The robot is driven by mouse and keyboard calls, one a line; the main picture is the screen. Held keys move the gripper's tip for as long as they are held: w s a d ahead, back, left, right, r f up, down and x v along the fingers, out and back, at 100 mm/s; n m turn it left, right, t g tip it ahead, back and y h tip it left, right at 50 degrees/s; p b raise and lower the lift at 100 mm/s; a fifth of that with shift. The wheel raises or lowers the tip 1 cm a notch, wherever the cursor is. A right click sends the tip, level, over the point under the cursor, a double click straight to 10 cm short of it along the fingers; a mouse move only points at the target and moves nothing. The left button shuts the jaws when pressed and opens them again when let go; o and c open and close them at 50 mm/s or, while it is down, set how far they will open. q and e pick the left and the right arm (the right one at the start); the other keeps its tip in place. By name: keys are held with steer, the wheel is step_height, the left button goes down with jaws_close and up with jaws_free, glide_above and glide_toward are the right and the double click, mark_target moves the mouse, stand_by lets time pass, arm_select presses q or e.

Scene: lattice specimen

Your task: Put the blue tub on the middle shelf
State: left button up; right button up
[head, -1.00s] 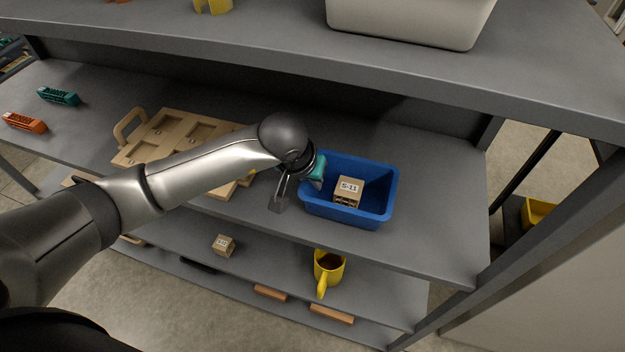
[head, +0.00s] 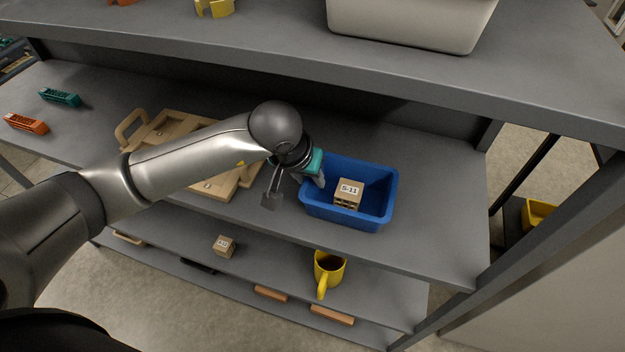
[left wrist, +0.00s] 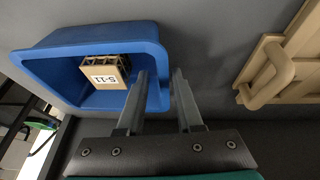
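The blue tub (head: 378,218) stands upright on the grey shelf (head: 440,210) between an upper shelf and a lower one. A tan block marked S-11 (head: 348,193) lies inside it. My left gripper (head: 294,190) is at the tub's left wall, its fingers apart. In the left wrist view the open fingers (left wrist: 158,92) lie to either side of the line of the tub's near wall (left wrist: 155,75), with a gap beside it. I cannot tell how far they reach down. The block also shows there (left wrist: 105,73). My right gripper is not in view.
A wooden tray with handles (head: 165,125) lies left of the tub, partly behind my arm. The upper shelf (head: 290,45) overhangs and carries a pale bin (head: 410,22). A yellow mug (head: 328,272) and small box (head: 224,246) sit below. The shelf right of the tub is clear.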

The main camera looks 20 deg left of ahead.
arm_select(q)
steer(key=shift+v, duration=1.95)
